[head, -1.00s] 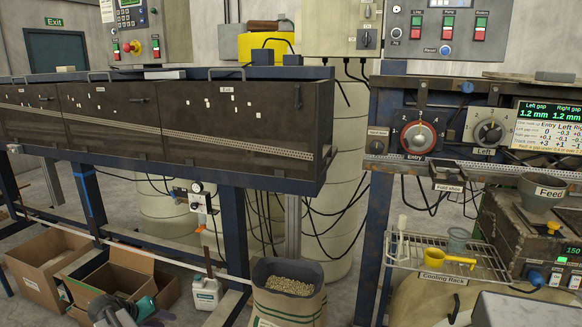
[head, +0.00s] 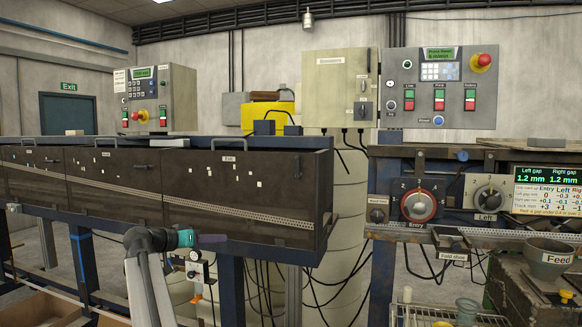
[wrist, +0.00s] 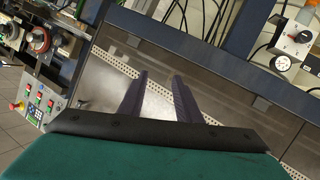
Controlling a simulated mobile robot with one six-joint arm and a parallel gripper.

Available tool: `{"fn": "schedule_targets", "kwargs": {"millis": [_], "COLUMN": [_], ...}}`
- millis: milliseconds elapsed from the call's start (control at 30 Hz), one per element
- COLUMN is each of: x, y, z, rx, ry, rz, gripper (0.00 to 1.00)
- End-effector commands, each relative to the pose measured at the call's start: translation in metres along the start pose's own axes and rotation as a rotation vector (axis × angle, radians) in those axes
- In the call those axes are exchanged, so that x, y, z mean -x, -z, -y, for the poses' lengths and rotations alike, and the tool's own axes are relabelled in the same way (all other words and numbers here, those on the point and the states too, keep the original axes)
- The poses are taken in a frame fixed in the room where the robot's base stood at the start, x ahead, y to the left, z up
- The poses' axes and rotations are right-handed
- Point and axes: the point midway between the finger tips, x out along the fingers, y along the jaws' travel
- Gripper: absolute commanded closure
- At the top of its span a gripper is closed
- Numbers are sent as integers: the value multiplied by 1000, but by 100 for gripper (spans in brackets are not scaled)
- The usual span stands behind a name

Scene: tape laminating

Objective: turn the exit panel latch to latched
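The exit panel (head: 285,190) is the right-hand dark panel of the long enclosure in the head view, with a small white label (head: 228,158) near its top. My gripper (head: 212,239) is in front of the lower edge of the enclosure, left of the exit panel's middle. In the wrist view its two dark fingers (wrist: 158,88) are apart with nothing between them, facing dark, shiny panelling and a perforated strip (wrist: 125,72).
A control box (head: 155,98) stands behind the enclosure at left. To the right, a bench carries an entry dial (head: 418,205), a left dial (head: 488,198) and a gap display (head: 547,187). A feed funnel (head: 549,257) and cables are below. A gap separates enclosure and bench.

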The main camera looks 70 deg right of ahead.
Motion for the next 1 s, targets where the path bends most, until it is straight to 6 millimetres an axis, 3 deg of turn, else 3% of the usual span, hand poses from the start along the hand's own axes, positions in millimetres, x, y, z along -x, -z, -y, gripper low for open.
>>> {"fn": "schedule_targets", "kwargs": {"millis": [33,100,300,500,700,1000], "x": [-4,-7,-8,-3,0,0], "y": [26,56,135,186,201,200], "z": [-18,-44,-123,-184,-206,-206], "rx": [-39,-91,-233,-332,-365,-365], "ry": [-28,-67,-177,-256,-284,-285], "rz": [-21,-52,-142,-210,-234,-233], "gripper": [69,69,69,69,69,69]}}
